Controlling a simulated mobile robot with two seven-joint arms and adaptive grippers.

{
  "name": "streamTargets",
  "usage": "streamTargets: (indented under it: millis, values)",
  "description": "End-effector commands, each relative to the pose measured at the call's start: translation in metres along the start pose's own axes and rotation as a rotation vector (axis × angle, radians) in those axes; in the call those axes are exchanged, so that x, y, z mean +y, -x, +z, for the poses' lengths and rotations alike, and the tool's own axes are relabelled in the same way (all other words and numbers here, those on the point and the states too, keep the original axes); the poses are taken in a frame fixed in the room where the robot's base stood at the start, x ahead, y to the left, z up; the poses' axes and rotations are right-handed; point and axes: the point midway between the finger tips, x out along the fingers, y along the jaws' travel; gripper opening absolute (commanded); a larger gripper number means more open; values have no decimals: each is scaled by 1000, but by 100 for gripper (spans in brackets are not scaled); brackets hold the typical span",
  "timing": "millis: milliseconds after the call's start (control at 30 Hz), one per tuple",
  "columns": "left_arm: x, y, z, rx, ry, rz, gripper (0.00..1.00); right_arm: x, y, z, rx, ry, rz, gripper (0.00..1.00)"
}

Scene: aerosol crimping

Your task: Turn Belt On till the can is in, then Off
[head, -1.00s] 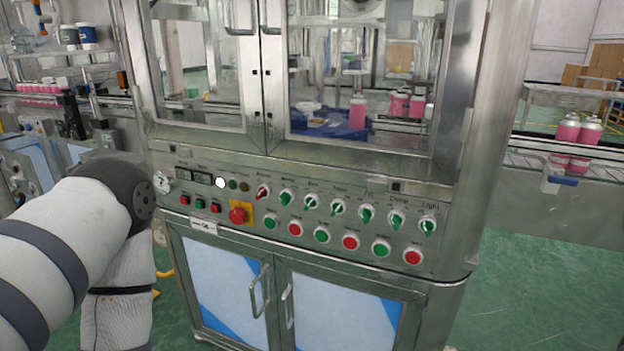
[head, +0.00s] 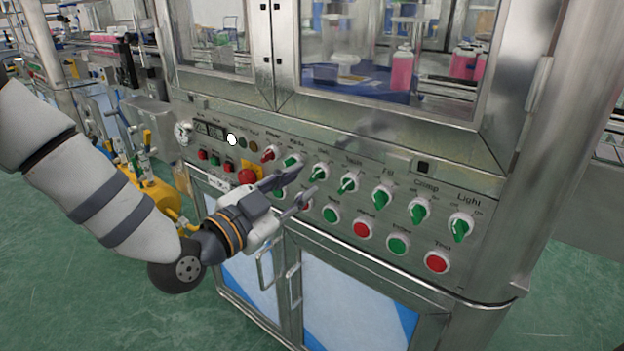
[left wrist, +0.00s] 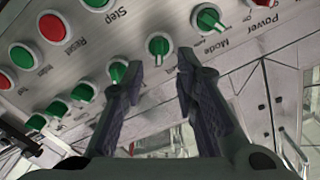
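The control panel carries a row of knobs: a red Power knob (head: 269,153), a green Mode knob (head: 292,161), then a green knob (head: 318,172) in the belt position, its label too small to read surely. My left gripper (head: 304,183) is open and empty in front of this third knob. In the left wrist view the two fingertips (left wrist: 159,63) are apart, with the third knob (left wrist: 159,46) showing in the gap just beyond them. I cannot tell whether they touch it. A pink can (head: 403,67) stands behind the cabinet glass. My right gripper is out of view.
Green knobs for Table (head: 348,183), Fill (head: 382,197), Crimp (head: 419,210) and Light (head: 460,227) continue right. A red emergency button (head: 247,176) lies left of the gripper. Round push buttons run below, and cabinet door handles (head: 265,270) stick out lower down.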

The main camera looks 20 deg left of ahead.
Motion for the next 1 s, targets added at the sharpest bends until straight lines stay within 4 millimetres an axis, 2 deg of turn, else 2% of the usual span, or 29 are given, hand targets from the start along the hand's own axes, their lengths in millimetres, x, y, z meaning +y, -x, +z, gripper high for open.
streamTargets:
  millis: [100, 300, 533, 600, 667, 1000]
  values:
    - [1, -24, 2, -1, 0, 1, 28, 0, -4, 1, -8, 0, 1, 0]
    - [1, -42, 1, -2, 2, 2, 28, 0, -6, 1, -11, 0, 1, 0]
    - [0, -43, 0, -2, 2, 2, 28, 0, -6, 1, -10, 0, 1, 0]
    - [0, -43, 0, -2, 2, 2, 12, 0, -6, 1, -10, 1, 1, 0]
    - [0, -43, 0, -2, 2, 2, 0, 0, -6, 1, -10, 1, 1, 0]
    - [0, -42, 0, -2, 14, 1, 0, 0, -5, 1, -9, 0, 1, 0]
